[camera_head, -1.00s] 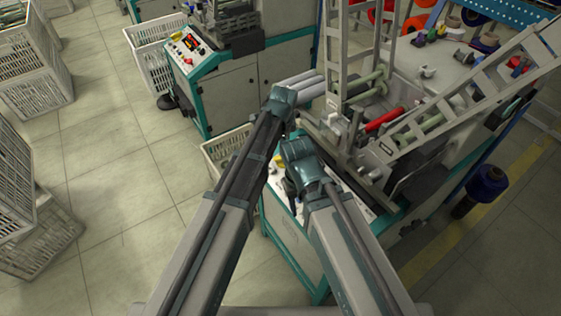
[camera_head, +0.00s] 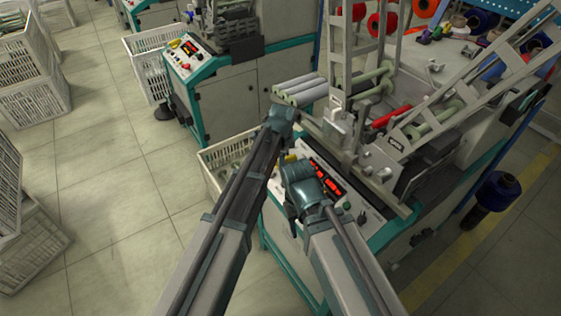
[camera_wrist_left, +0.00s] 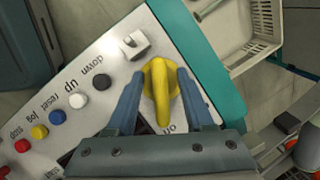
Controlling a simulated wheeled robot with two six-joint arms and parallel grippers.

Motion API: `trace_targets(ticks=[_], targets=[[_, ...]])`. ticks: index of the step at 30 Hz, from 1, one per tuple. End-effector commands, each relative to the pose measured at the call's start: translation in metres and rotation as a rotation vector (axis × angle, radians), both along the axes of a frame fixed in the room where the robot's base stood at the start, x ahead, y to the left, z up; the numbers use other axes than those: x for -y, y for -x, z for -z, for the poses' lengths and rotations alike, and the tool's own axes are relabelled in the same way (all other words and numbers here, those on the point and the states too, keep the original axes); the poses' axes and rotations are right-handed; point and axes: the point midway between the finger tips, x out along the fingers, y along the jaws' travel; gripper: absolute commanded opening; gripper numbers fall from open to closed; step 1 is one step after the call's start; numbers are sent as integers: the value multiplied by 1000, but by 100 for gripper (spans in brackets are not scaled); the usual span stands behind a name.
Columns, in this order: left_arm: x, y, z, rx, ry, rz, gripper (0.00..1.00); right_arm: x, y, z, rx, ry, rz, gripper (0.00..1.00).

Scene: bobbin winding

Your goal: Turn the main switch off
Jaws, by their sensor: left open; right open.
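The main switch is a yellow rotary knob (camera_wrist_left: 161,95) on the white control panel (camera_wrist_left: 112,50) in the left wrist view. Its long handle points toward the bottom of that view, beside the printed word "on". My left gripper (camera_wrist_left: 158,78) is open, with one finger on each side of the knob; I cannot tell whether they touch it. In the head view a bit of yellow (camera_head: 290,158) shows beside my left wrist, whose fingers are hidden there. My right gripper (camera_head: 298,207) is over the same panel, near its red displays (camera_head: 327,180); its fingers are mostly hidden.
In the left wrist view, several coloured buttons (camera_wrist_left: 57,117) and a grey toggle (camera_wrist_left: 134,45) sit by the knob. The winding machine's frame and rollers (camera_head: 300,88) rise behind the panel. A white crate (camera_head: 212,165) stands left of the machine. Open floor (camera_head: 120,190) lies further left.

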Motion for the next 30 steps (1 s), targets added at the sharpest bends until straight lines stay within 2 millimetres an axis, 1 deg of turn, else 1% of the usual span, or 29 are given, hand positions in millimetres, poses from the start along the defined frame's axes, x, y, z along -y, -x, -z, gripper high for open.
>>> trace_targets(ticks=[2, 3, 8, 9, 11, 23, 30], targets=[[0, 0, 0, 0, 0, 0, 52, 0, 0, 0, 0, 0, 0, 50], [0, 0, 0, 0, 0, 0, 45, 0, 0, 0, 0, 0, 0, 50], [0, 0, 0, 0, 0, 0, 16, 0, 0, 0, 0, 0, 0, 50], [0, 0, 0, 0, 0, 0, 9, 0, 0, 0, 0, 0, 0, 50], [0, 0, 0, 0, 0, 0, 0, 0, 0, 0, 0, 0, 0, 50], [0, 0, 0, -8, 5, -21, 0, 0, 0, -1, 0, 0, 0, 50], [0, -2, 0, -52, 34, -134, 0, 0, 0, -3, 0, 0, 0, 50]])
